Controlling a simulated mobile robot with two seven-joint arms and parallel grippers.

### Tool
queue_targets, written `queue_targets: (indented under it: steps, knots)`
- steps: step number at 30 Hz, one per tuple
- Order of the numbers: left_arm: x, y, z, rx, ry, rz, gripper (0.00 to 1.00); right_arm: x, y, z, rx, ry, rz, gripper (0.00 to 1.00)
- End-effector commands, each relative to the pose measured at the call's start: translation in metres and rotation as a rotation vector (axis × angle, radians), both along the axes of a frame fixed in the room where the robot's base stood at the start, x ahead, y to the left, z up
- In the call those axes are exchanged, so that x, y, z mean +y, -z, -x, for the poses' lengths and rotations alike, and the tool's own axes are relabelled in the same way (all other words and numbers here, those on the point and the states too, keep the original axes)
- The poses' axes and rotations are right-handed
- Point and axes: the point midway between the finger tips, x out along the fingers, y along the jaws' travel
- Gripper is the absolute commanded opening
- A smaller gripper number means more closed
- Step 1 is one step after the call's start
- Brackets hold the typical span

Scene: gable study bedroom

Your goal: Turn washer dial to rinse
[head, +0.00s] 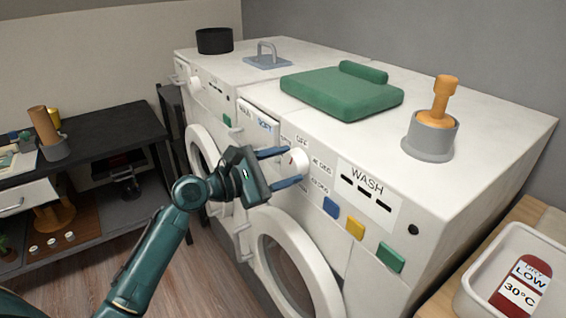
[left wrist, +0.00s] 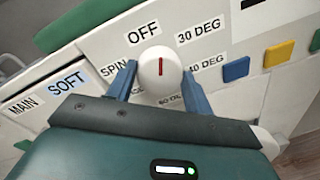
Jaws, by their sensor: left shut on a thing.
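The washer (head: 480,130) is the nearer white machine, with a WASH label on its front panel. Its round white dial (head: 298,161) has a red pointer line; it also shows in the left wrist view (left wrist: 160,72). There the line stands near upright, just right of the OFF label (left wrist: 142,29). My left gripper (head: 289,167) is shut on the dial, one blue finger on each side. My right gripper is not in view.
Blue, yellow (head: 355,228) and green buttons sit right of the dial. A drawer marked SOFT (head: 263,124) is at its left, the round door (head: 262,240) below.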

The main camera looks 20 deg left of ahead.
Motion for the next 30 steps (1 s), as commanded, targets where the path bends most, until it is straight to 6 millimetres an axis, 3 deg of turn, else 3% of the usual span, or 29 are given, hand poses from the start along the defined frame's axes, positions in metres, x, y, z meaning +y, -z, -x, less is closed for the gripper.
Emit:
queue_targets:
  steps: [30]
  knots:
    - [-0.0024, 0.0026, 0.0021, -0.595, 0.002, -0.768, 0.28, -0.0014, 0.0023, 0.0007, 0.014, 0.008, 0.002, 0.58]
